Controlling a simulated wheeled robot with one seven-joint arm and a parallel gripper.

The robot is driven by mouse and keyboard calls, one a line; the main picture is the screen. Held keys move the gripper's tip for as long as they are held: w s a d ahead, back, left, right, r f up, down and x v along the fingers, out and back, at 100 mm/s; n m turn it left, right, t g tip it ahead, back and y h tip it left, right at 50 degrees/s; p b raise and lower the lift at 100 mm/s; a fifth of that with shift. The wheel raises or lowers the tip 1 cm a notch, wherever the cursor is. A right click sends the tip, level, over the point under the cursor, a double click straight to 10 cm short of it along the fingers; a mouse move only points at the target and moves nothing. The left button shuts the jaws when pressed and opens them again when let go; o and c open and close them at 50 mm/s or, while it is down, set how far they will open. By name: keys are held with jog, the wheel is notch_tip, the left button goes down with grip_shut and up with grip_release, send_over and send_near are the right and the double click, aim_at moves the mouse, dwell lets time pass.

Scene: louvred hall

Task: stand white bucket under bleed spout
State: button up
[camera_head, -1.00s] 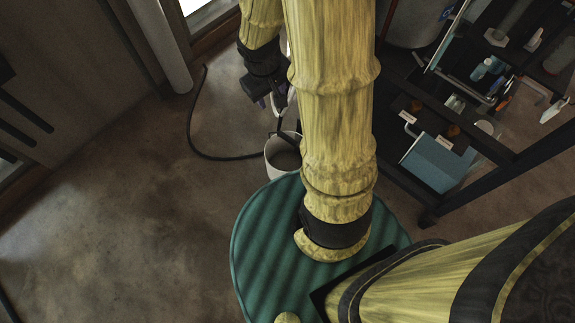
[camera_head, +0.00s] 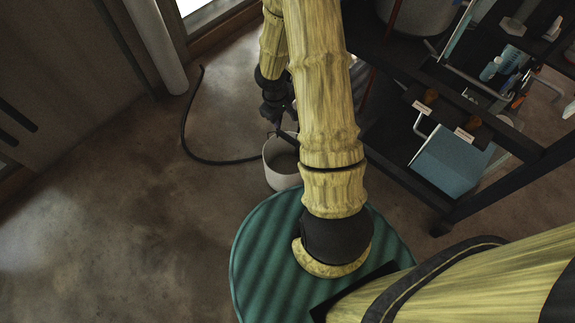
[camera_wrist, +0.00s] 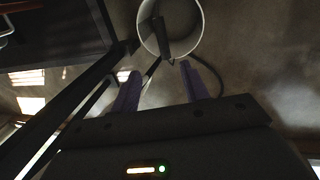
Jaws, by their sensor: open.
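The white bucket (camera_head: 283,178) stands upright on the floor just beyond the green ribbed round surface, partly hidden by my arm in the head view. Its open mouth faces the wrist camera, and its rim (camera_wrist: 201,22) shows at the top of the wrist view. A dark upright piece (camera_wrist: 161,36) crosses the mouth; I cannot tell whether it is a handle grip. In the head view my gripper (camera_head: 277,116) is just above the bucket's far rim. I cannot make out the bleed spout.
A black hose (camera_head: 187,140) curves over the floor left of the bucket. A dark rack (camera_head: 470,215) with a blue bin (camera_head: 450,163), tools and bottles stands at the right. A pale pipe (camera_head: 160,45) runs up the wall at upper left. The left floor is clear.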

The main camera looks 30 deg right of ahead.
aim_at(288, 138)
jog(key=f+b, duration=0.2)
jog(key=f, duration=0.2)
jog(key=d+f+b, duration=0.1)
jog(key=f+b, duration=0.1)
jog(key=f, duration=0.1)
jog(key=w+d+f+b, duration=0.1)
jog(key=f+b, duration=0.1)
jog(key=f, duration=0.2)
jog(key=shift+f, duration=0.35)
notch_tip(288, 138, down, 4)
jog(key=shift+d+f+b, duration=0.15)
jog(key=shift+b, duration=1.1)
jog(key=shift+d+f, duration=0.15)
jog(key=shift+f, duration=0.3)
jog(key=shift+r, duration=0.1)
grip_shut()
